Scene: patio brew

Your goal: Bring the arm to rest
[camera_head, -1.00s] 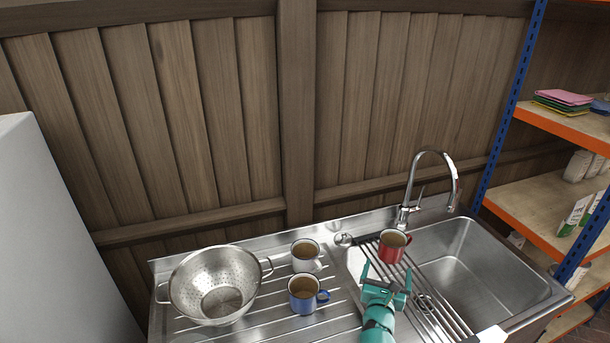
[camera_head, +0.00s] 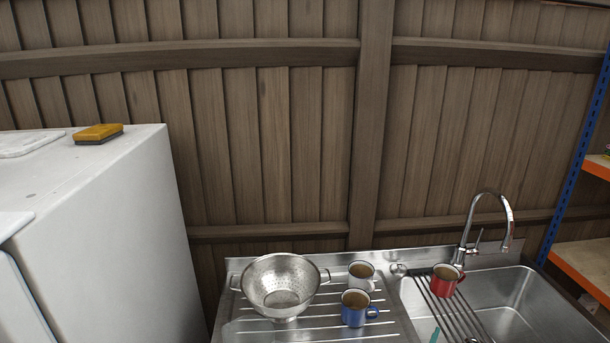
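Only a small teal tip of my gripper (camera_head: 435,336) shows at the bottom edge of the head view, below the red mug; the rest is out of frame, so its opening is hidden. The red mug (camera_head: 444,281) stands upright at the rack over the sink, apart from the teal tip. A blue mug (camera_head: 354,310) and a white mug (camera_head: 361,274) stand upright on the ribbed drainboard (camera_head: 265,331). All three mugs show a brown inside.
A steel colander (camera_head: 281,284) stands on the drainboard left of the mugs. The sink basin (camera_head: 525,300) and tap (camera_head: 491,212) are at right, beside a shelf unit (camera_head: 584,262). A tall white cabinet (camera_head: 110,230) at left carries an orange-topped brush or sponge (camera_head: 98,133).

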